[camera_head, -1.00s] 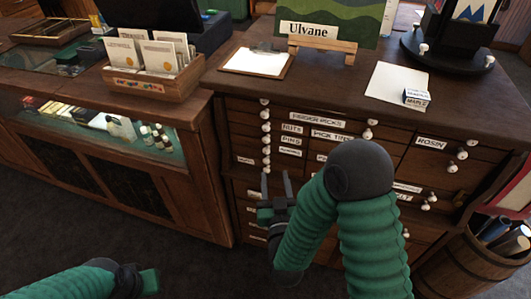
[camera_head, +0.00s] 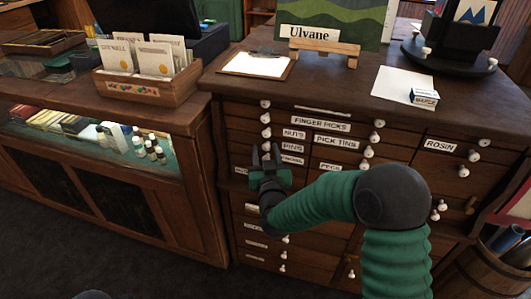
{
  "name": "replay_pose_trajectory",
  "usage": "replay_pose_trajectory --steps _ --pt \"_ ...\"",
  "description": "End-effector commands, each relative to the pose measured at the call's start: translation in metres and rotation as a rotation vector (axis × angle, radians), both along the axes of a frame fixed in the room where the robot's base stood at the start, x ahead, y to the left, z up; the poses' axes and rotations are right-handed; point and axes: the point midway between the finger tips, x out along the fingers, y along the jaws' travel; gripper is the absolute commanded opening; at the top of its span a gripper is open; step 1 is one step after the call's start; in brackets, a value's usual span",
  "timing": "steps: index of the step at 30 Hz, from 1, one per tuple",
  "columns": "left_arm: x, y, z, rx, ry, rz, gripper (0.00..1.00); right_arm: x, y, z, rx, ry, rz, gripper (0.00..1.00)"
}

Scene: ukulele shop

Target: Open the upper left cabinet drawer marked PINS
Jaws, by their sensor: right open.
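The cabinet drawer marked PINS (camera_head: 292,147) is in the left column of the dark wooden cabinet, below the drawer marked NUTS (camera_head: 294,134). It looks shut. A white knob shows at its left end, close to my fingertips. My right gripper (camera_head: 266,155) is open, with its fingers pointing up at the left edge of the drawers near the PINS row. I cannot tell whether the fingers touch the knob. The gripper partly hides the drawers below. My left gripper is out of view; only a dark bit of my left arm shows at the bottom edge.
Drawers marked FINGER PICKS (camera_head: 320,124), PICK TINS (camera_head: 336,141) and ROSIN (camera_head: 440,145) have white knobs close by. A glass-fronted counter (camera_head: 95,205) adjoins at left; a barrel stands at lower right.

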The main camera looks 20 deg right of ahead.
Motion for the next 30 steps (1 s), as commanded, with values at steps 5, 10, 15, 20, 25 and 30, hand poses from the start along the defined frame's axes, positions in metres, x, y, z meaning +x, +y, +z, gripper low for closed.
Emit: replay_pose_trajectory --steps 5,10,15,20,25,30 --pt "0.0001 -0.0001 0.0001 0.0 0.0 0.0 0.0 -0.0004 -0.0003 -0.0001 0.0 0.0 -0.001 0.32" --pt "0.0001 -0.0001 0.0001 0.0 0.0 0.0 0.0 -0.0005 -0.0003 -0.0002 0.0 0.0 -0.001 0.09" --pt "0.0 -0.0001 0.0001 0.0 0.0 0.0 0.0 -0.0006 -0.0004 -0.0002 0.0 0.0 -0.001 0.0" --pt "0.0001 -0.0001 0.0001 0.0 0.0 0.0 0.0 -0.0007 0.0 -0.0001 0.0 0.0 0.0 0.0" --pt "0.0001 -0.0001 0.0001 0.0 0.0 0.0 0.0 -0.0007 0.0005 -0.0001 0.0 0.0 0.001 0.0" --pt "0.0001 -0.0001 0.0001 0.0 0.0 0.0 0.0 -0.0007 0.0006 -0.0001 0.0 0.0 0.001 0.0"
